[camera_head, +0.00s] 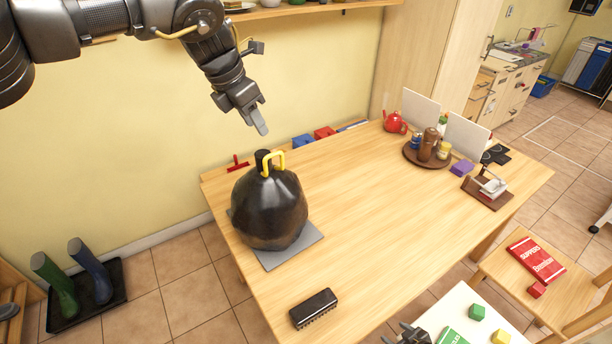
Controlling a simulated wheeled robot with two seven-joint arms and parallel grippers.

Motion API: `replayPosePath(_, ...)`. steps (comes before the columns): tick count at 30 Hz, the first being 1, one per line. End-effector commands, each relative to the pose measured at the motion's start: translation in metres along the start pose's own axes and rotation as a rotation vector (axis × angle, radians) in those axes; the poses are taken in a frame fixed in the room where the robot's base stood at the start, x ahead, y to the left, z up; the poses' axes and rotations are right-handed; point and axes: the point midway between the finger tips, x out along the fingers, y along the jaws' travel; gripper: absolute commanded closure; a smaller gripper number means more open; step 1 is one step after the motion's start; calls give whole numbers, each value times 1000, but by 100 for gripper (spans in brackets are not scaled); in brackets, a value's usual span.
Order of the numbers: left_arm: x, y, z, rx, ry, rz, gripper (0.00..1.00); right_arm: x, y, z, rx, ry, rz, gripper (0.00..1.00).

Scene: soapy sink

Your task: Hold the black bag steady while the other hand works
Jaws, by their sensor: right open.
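The black bag (268,212) is a rounded, shiny sack with a gathered dark neck and a yellow handle (274,162) on top. It stands upright on a grey square mat (286,254) at the left end of the wooden table. My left gripper (259,121) hangs from above, pointing down, above the bag's handle and apart from it. Its fingers overlap in the view, so I cannot tell its opening. My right gripper (408,334) shows only partly at the bottom edge, open, well away from the bag.
A black brush (313,308) lies at the table's front left. A round brown tray (414,158) with jars, a red teapot (394,122) and a wooden stand (487,191) occupy the far right. The table's middle (365,205) is clear. A shelf (290,9) runs along the wall above.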

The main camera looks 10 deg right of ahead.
Motion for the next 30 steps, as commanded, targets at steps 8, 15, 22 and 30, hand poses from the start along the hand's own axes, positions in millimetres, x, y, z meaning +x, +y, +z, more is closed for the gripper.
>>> replayPosePath(8, 0, 0, 0, 0, 0, 0, 64, -58, 155, -64, 91, 220, 110, 36)
replayPosePath(15, 0, 0, 0, -1, 0, 0, 64, -140, 274, -114, 190, 387, 192, 36)
replayPosePath(22, 0, 0, -1, -1, 0, 0, 64, -140, 292, -222, 322, 573, 69, 36)
replayPosePath(30, 0, 0, 0, 0, 0, 0, 64, -77, 214, -362, 431, 653, -201, 36)
